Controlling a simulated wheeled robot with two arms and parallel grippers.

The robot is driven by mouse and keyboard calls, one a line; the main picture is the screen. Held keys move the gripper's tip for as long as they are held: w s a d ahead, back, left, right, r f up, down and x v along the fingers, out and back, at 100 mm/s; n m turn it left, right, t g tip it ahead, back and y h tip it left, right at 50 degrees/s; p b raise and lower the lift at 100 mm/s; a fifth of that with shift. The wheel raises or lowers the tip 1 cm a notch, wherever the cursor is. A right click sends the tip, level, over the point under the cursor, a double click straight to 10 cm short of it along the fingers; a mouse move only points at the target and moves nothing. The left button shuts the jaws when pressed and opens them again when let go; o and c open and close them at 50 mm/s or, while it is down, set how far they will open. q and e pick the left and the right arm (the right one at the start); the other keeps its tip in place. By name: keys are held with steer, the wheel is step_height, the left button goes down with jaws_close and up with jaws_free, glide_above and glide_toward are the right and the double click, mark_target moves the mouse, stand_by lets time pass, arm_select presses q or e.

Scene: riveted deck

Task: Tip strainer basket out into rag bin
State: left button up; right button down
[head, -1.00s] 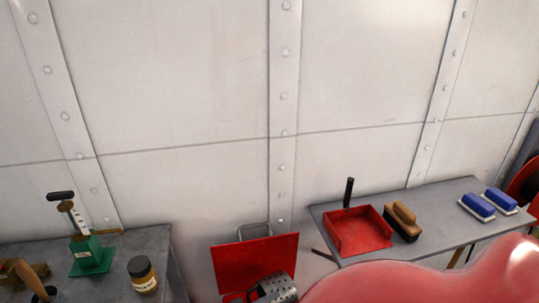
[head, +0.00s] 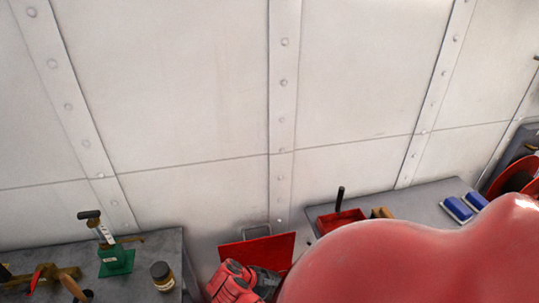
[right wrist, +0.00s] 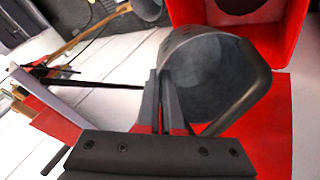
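The strainer basket (right wrist: 205,80) is a grey metal cup with a dark looped handle (right wrist: 252,95). In the right wrist view I look into its grey inside and cannot make out any contents. My right gripper (right wrist: 165,100) has its fingers closed together at the basket's edge. The red rag bin (right wrist: 185,10) lies just beyond the basket, with a dark opening. In the head view its raised red lid (head: 257,250) stands behind my right gripper (head: 262,280). The basket is mostly hidden there. My left gripper is not in view.
The left bench holds a green-based tool (head: 115,262) and a jar (head: 162,276). The right bench holds a red tray (head: 335,222) and blue brushes (head: 458,209). My red arm covers the lower right. A riveted wall stands behind.

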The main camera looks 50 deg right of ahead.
step_height(320, 180, up, 4)
steer(key=t+y+p, duration=0.1)
steer(key=y+p, duration=0.1)
steer(key=p, duration=0.2)
steer(key=t+y+p, duration=0.1)
steer(key=y+p, duration=0.2)
steer(key=p, duration=0.2)
steer(key=shift+s+d+f+y, duration=0.1)
steer(key=shift+f+y, duration=0.1)
steer(key=shift+y, duration=0.1)
steer(key=shift+t+y+p, duration=0.5)
steer(key=shift+y, duration=0.2)
steer(key=shift+f, duration=0.15)
